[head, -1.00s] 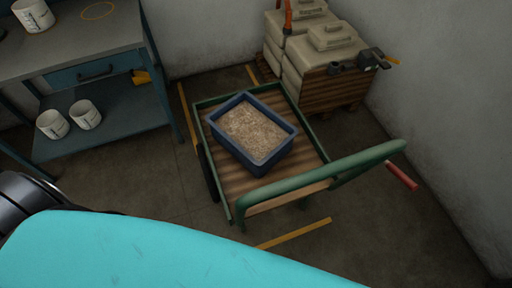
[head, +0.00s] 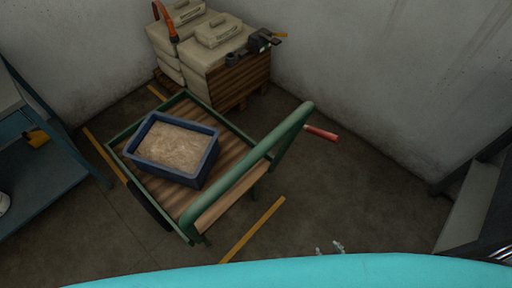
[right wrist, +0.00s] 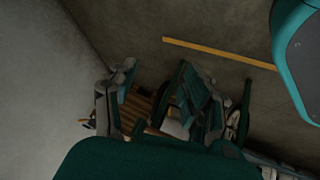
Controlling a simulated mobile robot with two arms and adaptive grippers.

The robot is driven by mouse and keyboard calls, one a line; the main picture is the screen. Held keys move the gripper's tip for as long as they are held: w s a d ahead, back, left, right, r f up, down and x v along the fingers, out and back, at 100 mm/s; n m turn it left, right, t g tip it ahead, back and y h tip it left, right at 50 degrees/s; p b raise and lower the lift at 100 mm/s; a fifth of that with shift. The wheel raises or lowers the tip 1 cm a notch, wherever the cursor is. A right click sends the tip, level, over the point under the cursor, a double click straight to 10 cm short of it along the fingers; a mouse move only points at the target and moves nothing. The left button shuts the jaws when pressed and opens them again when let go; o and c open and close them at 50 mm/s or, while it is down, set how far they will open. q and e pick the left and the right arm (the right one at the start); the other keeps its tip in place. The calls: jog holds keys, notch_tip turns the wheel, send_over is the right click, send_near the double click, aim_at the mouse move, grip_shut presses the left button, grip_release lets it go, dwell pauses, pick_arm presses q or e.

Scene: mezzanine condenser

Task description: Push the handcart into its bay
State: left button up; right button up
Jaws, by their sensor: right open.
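The handcart (head: 240,186) has a green frame and push handle and a slatted wooden bed. It stands between yellow floor lines, one along its left side (head: 104,154) and one off its handle end (head: 252,230). A blue tub (head: 172,174) of pale grains sits on its bed. My right gripper (head: 330,248) barely shows past my turquoise body, on the near side of the cart and apart from its handle. In the right wrist view the right gripper's fingers (right wrist: 165,108) are spread and I see nothing held between them. My left gripper is not in view.
A wooden pallet (head: 240,82) with stacked beige containers (head: 215,45) stands behind the cart by the wall. A red grip (head: 321,132) shows beyond the handle. A blue-grey workbench (head: 40,165) is at the left.

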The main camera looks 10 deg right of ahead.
jog(key=w+r+n+t+y, duration=0.4)
jog(key=w+r, duration=0.3)
jog(key=r, duration=0.6)
jog(key=w+r+n+t+y, duration=0.2)
jog(key=w+r+n+t, duration=0.25)
jog(key=w+r, duration=0.6)
jog(key=s+a+r+n+g+y+b, duration=0.1)
jog(key=s+a+r+n+y, duration=0.15)
jog(key=r+n+y, duration=0.4)
jog(key=s+a+r+n+g+y, duration=0.1)
jog(key=s+a+r+n, duration=0.2)
jog(key=r, duration=0.7)
jog(key=n+g+y+p, duration=0.4)
jog(key=n+g, duration=0.1)
jog(key=n, duration=0.4)
send_near(267, 149)
jog(key=x, duration=1)
jog(key=shift+f, duration=0.4)
jog(key=shift+w+a, duration=0.25)
jog(key=shift+a, duration=0.3)
grip_shut()
